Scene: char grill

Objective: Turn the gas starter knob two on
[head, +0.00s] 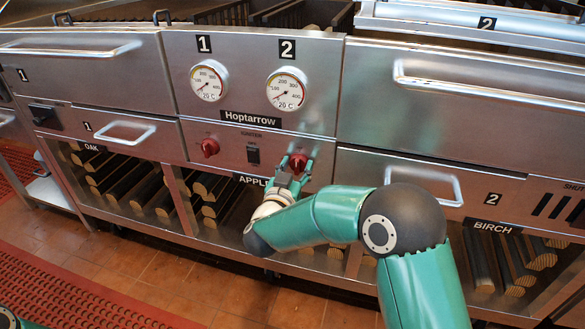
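The red starter knob two (298,161) is on the grill's front panel, below gauge 2 and right of a black switch. It is partly covered by my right gripper (297,170). The green fingers of that gripper stand apart, one at each side of the knob. I cannot tell whether they touch or squeeze it. The knob's angle is hard to read behind the fingers. A similar red knob (210,147) sits to the left, under gauge 1, with nothing at it. My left gripper is not in view.
The black switch (253,155) lies between the knobs. Gauges 1 (208,82) and 2 (286,90) are above. A drawer handle (425,178) protrudes right of knob two, near my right arm. Wood bays lie below; a red mat (75,285) is on the tiled floor.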

